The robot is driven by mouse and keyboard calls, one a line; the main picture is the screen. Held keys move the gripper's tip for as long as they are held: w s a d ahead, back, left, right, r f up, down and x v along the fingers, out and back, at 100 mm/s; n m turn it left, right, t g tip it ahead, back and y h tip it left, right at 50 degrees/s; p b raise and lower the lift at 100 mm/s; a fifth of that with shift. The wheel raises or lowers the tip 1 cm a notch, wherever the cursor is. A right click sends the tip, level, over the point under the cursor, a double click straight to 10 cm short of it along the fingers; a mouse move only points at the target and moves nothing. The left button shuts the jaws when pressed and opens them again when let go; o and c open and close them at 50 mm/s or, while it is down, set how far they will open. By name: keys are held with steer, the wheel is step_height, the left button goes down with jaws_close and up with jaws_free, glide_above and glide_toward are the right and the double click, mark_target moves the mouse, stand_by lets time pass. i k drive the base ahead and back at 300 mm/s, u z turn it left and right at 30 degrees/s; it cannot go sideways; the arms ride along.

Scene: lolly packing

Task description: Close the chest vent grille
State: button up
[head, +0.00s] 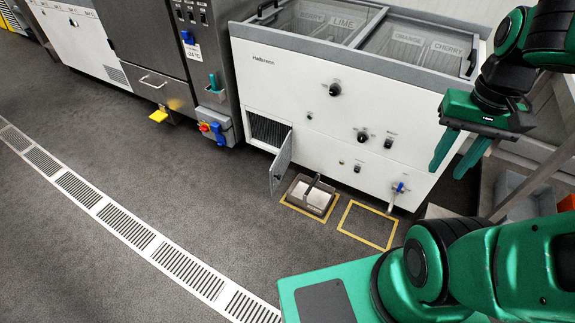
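The white chest (310,90) stands against the back, with bins labelled LIME, ORANGE and CHERRY under its top. Its vent grille (282,165) is a grey panel hinged at the right side of a dark vent opening (268,131) low on the chest's front. The grille stands swung outward, well open, with its free edge toward me. My gripper (452,160) is at the upper right, in front of the chest's right end and apart from the grille. Its two green fingers are spread, with nothing between them.
A grey-and-white box with a handle (311,196) sits on the floor in a yellow outline, close to the grille's right. An empty yellow outline (367,225) lies beside it. A blue-handled tap (398,188) juts from the chest. A slotted floor drain (128,228) crosses the open floor at left.

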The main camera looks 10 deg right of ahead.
mark_target(279, 167)
steer(key=i, duration=0.95)
steer(key=u, duration=0.05)
